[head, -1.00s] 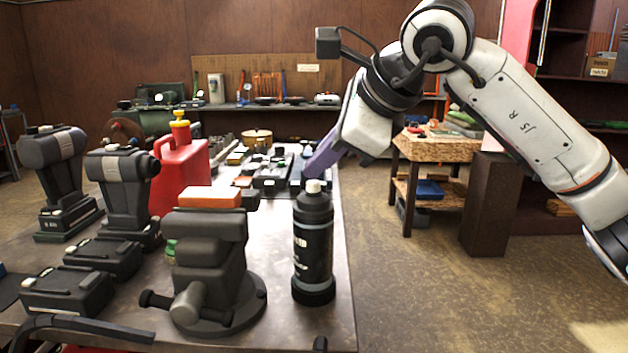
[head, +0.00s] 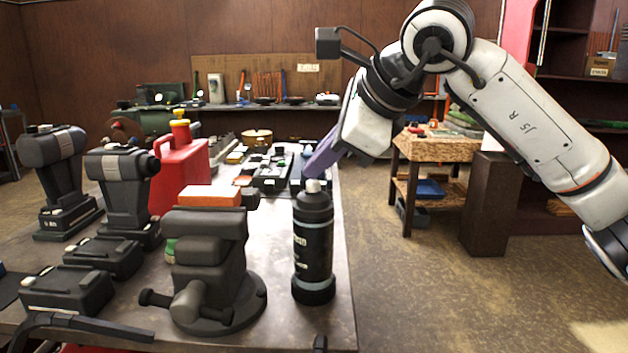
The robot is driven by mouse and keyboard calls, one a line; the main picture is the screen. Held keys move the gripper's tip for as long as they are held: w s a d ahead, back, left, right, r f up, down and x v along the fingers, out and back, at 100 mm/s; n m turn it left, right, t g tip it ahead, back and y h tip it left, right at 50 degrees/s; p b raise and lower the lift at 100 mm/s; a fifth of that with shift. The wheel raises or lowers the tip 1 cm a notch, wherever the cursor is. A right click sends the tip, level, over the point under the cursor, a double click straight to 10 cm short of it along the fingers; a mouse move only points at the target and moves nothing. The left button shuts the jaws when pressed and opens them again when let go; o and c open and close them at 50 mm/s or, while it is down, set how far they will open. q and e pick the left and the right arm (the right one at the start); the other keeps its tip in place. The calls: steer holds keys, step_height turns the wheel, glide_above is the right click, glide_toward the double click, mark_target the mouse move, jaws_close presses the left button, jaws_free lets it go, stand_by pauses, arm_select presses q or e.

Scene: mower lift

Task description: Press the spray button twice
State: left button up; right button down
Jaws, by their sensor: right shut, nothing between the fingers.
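A black spray can (head: 313,250) stands upright on the workbench near its right edge. Its pale spray button (head: 313,186) is on top. My right gripper (head: 312,171) comes down from the upper right, its purple fingers shut and empty. The fingertips are right at the button, and from this view they look to be touching it or just above and behind it; I cannot tell which. My left gripper is not in view.
A dark vise (head: 210,265) with an orange block (head: 209,196) stands left of the can. A red fuel can (head: 182,175) and power tools (head: 125,190) stand further left. Open floor (head: 430,290) lies right of the workbench (head: 335,320).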

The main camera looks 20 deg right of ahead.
steer(key=shift+f, duration=0.45)
steer(key=shift+r, duration=0.35)
step_height(320, 180, up, 6)
steer(key=p, duration=0.5)
stand_by(2.6)
